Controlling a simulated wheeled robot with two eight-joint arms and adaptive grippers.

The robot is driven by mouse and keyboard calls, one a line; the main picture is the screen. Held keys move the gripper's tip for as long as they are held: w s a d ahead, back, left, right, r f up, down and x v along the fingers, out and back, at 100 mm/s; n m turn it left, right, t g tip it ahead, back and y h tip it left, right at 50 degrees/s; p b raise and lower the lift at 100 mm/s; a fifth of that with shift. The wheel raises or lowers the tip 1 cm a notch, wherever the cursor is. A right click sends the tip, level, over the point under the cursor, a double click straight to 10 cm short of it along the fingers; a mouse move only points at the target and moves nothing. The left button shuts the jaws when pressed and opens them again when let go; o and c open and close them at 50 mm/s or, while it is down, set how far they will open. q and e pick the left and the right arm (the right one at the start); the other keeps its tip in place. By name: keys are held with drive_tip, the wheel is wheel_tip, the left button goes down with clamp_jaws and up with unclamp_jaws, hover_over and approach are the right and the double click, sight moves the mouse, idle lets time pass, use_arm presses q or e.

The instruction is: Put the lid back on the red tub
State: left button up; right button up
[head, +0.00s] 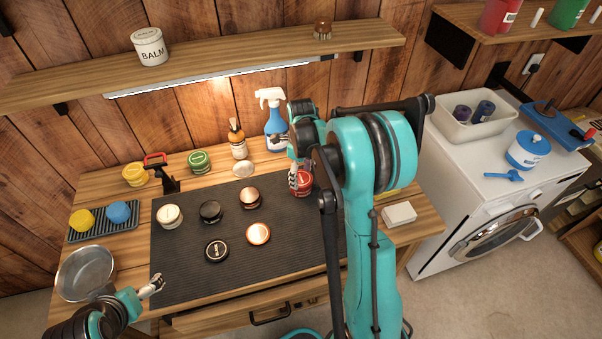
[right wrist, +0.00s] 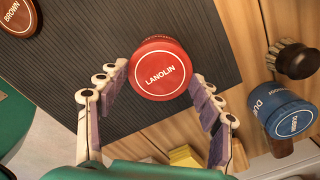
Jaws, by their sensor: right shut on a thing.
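The red lid (right wrist: 160,75), a round disc marked LANOLIN, fills the middle of the right wrist view. A strip of red side with lettering shows at its far edge, apparently the red tub (head: 302,184) beneath, at the right of the dark ribbed mat (head: 290,262). I cannot tell whether the lid is fully seated. My right gripper (right wrist: 160,76) is shut on the lid, with a finger on either side; it also shows in the head view (head: 300,178), partly hidden by my arm. My left gripper (head: 154,284) is over the mat's front left corner, its opening unclear.
Several tins, including a black one (head: 210,212) and an orange-brown one (head: 258,233), stand on the mat left of the tub. A blue spray bottle (head: 276,122) stands behind. In the wrist view, a blue tub (right wrist: 284,114) and a round brush (right wrist: 298,60) are at right.

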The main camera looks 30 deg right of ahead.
drive_tip(key=o, duration=0.9)
drive_tip(key=shift+c, duration=0.2)
wheel_tip(320, 180, up, 12)
